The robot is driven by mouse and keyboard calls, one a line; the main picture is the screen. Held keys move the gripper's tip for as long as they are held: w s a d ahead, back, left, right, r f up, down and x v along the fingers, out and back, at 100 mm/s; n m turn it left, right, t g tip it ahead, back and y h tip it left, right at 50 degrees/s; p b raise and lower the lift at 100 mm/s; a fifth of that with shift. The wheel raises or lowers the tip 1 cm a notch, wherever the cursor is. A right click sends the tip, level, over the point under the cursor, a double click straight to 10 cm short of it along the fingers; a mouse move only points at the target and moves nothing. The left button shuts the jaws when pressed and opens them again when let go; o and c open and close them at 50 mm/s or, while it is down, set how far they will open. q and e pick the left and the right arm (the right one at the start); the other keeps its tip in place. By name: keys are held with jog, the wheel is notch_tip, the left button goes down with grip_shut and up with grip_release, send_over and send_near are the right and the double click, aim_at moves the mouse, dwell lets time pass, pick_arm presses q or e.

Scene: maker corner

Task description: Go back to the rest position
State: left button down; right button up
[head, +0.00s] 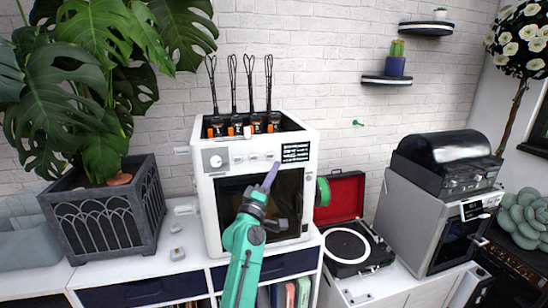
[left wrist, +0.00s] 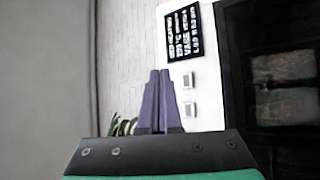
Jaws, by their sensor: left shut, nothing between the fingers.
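My left gripper (head: 270,177), at the end of a green arm, is raised in front of the white 3D printer (head: 208,190). Its purple fingers are shut with nothing between them, as the left wrist view (left wrist: 159,75) also shows. The fingertips overlap the right part of the printer's front in the head view. I cannot tell how far they are from it. The printer's black label (left wrist: 184,32) and two small buttons are beyond the fingers in the left wrist view. My right gripper is not in view.
The printer stands on a white cabinet (head: 180,222) with drawers. A plant in a dark planter (head: 105,215) is to the left. A record player (head: 350,247) with a red lid and a silver oven (head: 430,215) are to the right. Small shelves hang on the brick wall.

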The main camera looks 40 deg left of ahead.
pick_arm(q)
jog(key=w+d+f+m+g+h, duration=0.1)
jog(key=d+f+m+g+h, duration=0.15)
jog(key=f, duration=1.15)
jog(key=w+d+f+m+g+h, duration=0.2)
jog(key=d+f+m+g, duration=0.15)
jog(key=f, duration=0.95)
jog(key=s+d+f+m+g, duration=0.2)
jog(key=s+f, duration=0.1)
jog(key=f, duration=0.4)
jog(key=s+d+f+m+g+h, duration=0.1)
jog(key=s+d+f+g, duration=0.1)
jog(key=s+f, duration=0.35)
jog(key=s+d+f+m+g, duration=0.1)
jog(key=d+f+m, duration=0.1)
jog(key=f, duration=0.7)
jog(key=s+d+f+m+g, duration=0.3)
jog(key=s+f+g, duration=0.1)
jog(key=s+f, duration=0.75)
jog(key=s+d+f+m+g, duration=0.1)
jog(key=s+f+m+g, duration=0.2)
jog(key=s, duration=1)
jog(key=s+d+f+m+g, duration=0.1)
jog(key=s+f+m+g, duration=0.2)
jog(key=s, duration=1)
notch_tip(320, 180, down, 3)
jog(key=shift+s+f, duration=0.1)
jog(key=shift+s, duration=0.15)
jog(key=shift+h, duration=0.25)
